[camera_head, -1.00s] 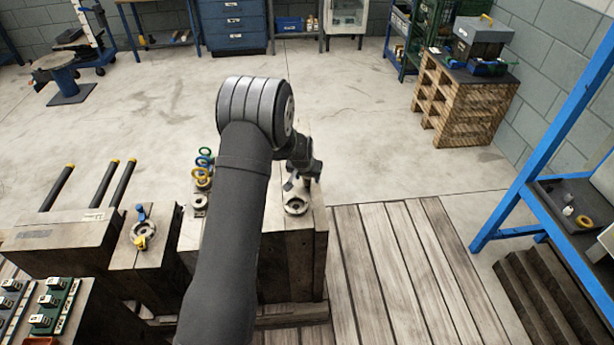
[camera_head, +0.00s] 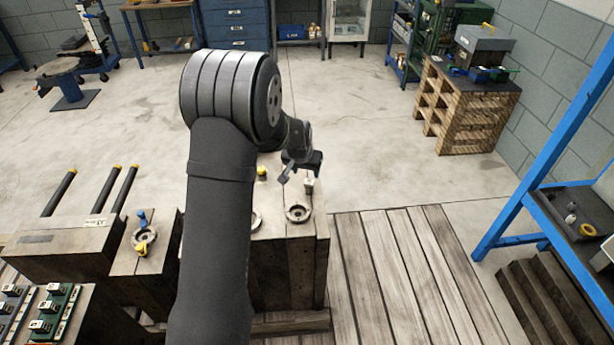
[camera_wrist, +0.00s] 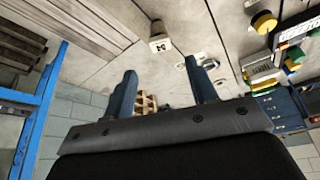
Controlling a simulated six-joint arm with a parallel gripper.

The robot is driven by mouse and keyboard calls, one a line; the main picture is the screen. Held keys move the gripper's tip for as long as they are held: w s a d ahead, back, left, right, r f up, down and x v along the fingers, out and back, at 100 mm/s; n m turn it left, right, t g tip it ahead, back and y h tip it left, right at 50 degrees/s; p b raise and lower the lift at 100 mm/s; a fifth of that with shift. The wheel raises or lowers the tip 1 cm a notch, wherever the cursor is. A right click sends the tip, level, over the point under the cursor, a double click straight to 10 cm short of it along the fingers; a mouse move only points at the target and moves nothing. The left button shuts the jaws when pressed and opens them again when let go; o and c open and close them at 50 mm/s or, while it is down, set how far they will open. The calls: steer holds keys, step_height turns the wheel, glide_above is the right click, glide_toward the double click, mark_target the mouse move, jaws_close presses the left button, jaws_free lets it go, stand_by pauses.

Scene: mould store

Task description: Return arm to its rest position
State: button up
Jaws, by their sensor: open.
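My gripper (camera_head: 300,172) is above the far right part of the wooden bench (camera_head: 287,265), a little above and beyond a round metal ring (camera_head: 298,213). In the wrist view my gripper (camera_wrist: 163,82) shows two dark blue fingers spread wide apart, with nothing between them. My arm is bent, its large grey elbow high in the middle of the head view, and it hides part of the bench top.
A small pale block (camera_head: 309,187) stands by the ring, close to my gripper in the picture. A yellow knob (camera_head: 262,171) shows beside my arm. A blue frame (camera_head: 545,150) stands at right. Slatted boards (camera_head: 400,270) and open floor (camera_head: 370,135) are clear.

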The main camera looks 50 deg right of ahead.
mark_target(309, 182)
steer(key=shift+v, duration=0.8)
steer(key=x, duration=1.2)
steer(key=shift+f, duration=0.15)
steer(key=shift+r, duration=0.25)
